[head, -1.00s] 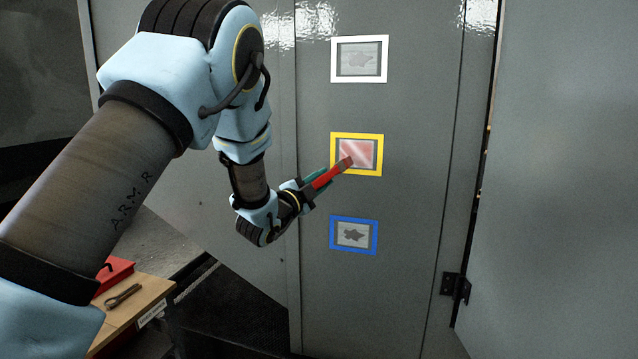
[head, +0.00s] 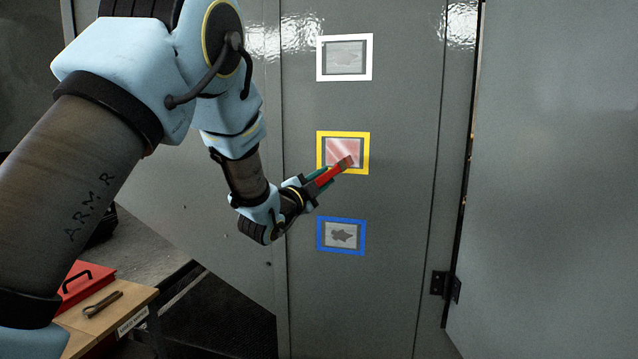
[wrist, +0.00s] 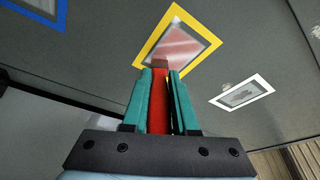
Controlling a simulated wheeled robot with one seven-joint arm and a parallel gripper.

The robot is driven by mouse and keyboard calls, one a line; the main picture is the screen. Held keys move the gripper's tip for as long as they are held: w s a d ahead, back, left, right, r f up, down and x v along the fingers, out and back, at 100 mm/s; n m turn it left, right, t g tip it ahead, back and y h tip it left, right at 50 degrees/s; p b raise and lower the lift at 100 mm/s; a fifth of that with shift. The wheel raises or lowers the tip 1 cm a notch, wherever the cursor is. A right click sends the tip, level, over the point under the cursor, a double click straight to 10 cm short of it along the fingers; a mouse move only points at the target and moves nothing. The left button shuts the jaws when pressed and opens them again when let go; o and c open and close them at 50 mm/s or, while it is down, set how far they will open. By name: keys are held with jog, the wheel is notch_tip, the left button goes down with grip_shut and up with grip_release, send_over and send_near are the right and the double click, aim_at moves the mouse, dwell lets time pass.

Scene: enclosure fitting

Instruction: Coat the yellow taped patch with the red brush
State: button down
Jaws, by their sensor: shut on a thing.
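The yellow taped patch (head: 322,160) is the middle of three framed patches on the grey door panel. Its inside looks pinkish red with pale streaks. My gripper (head: 315,181) is shut on the red brush (head: 331,173), whose tip overlaps the lower right inside of the yellow frame; I cannot tell if the bristles touch the surface. In the wrist view the brush (wrist: 159,110) lies between the teal fingers (wrist: 160,85), with its tip over the edge of the yellow frame (wrist: 152,40).
A white taped patch (head: 320,60) is above and a blue taped patch (head: 322,246) below, both with dark splotches. A hinged grey door (head: 560,180) stands at right. A red toolbox (head: 85,285) and a dark tool (head: 102,304) are on a wooden bench (head: 135,300) at lower left.

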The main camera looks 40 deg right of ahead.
jog(key=shift+a+b, duration=0.1)
jog(key=shift+b, duration=0.25)
jog(key=w+a+b, duration=0.1)
jog(key=w+b, duration=0.1)
jog(key=w+a+b, duration=0.1)
jog(key=w+b, duration=0.1)
jog(key=shift+a+f, duration=0.1)
jog(key=shift+a, duration=0.1)
dwell(0.4)
jog(key=shift+b, duration=0.35)
jog(key=shift+s+d, duration=0.1)
jog(key=shift+d, duration=0.05)
